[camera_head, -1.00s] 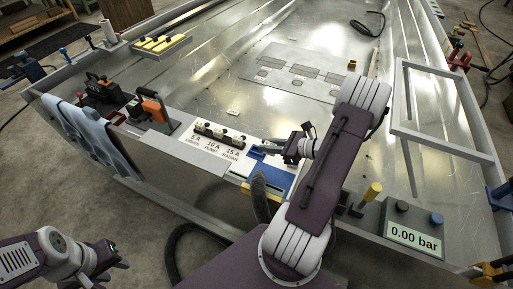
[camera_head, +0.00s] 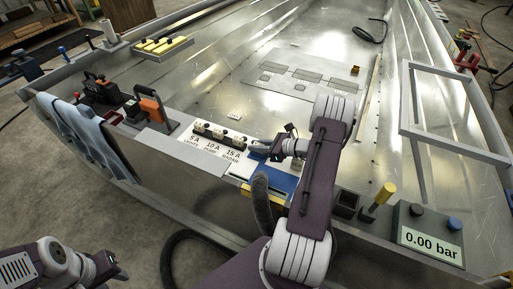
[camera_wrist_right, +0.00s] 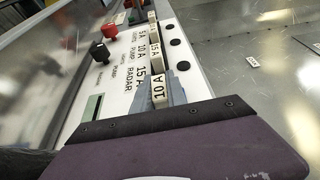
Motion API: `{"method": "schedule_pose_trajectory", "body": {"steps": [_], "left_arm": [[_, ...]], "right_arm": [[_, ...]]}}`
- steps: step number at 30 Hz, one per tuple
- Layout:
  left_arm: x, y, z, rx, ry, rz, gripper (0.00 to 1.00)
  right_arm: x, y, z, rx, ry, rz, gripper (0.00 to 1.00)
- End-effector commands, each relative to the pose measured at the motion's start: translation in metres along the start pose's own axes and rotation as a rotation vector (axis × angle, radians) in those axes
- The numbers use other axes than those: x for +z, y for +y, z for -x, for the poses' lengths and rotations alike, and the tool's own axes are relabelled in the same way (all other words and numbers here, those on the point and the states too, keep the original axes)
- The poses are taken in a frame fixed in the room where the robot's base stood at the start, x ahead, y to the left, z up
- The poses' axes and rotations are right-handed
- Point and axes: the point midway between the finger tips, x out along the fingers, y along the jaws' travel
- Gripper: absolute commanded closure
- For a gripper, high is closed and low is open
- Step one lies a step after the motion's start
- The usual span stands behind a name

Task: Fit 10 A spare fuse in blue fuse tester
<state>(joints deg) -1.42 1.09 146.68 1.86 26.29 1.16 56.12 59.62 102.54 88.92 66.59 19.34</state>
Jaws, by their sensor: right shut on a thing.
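A pale fuse marked 10 A (camera_wrist_right: 158,92) is in my right gripper, at the bottom centre of the right wrist view. My right gripper (camera_head: 265,148) is shut on it, just right of the white fuse panel (camera_head: 188,151) and above the hull's near edge. The blue fuse tester (camera_head: 283,181) lies just below this gripper in the head view, partly covered by my arm. I cannot make out its slot. My left gripper (camera_head: 108,268) is at the lower left, dark and far from the panel; its finger gap is unclear.
The panel is labelled 5 A lights, 10 A pump and 15 A radar, with fuse blocks (camera_head: 217,133) along its back. A pressure display (camera_head: 432,241) and yellow-topped post (camera_head: 384,191) stand right. The hull floor behind is largely clear.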

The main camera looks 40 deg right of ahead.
Motion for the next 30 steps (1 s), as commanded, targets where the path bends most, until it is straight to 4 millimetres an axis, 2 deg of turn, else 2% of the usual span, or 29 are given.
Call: {"method": "schedule_pose_trajectory", "body": {"steps": [3,4,6,17,20,30], "left_arm": [[0.000,0.000,-0.001,0.000,0.000,0.000,0.64],[0.000,0.000,-0.001,0.000,0.000,0.000,0.64],[0.000,0.000,0.000,0.000,0.000,0.000,0.64],[0.000,0.000,0.002,0.000,0.000,0.000,0.64],[-0.001,0.000,0.007,0.000,0.000,0.000,0.64],[-0.003,0.001,0.030,0.000,0.000,0.000,0.64]], "right_arm": [[-0.001,0.000,0.000,0.001,0.000,0.000,1.00],[-0.001,0.000,-0.001,0.001,0.000,0.000,0.80],[-0.001,0.000,0.000,0.001,0.000,0.000,0.61],[0.002,0.000,0.002,0.000,0.000,0.000,0.61],[0.003,-0.001,0.014,-0.002,-0.001,-0.001,0.61],[0.004,-0.001,0.086,-0.004,0.000,-0.001,0.61]]}}
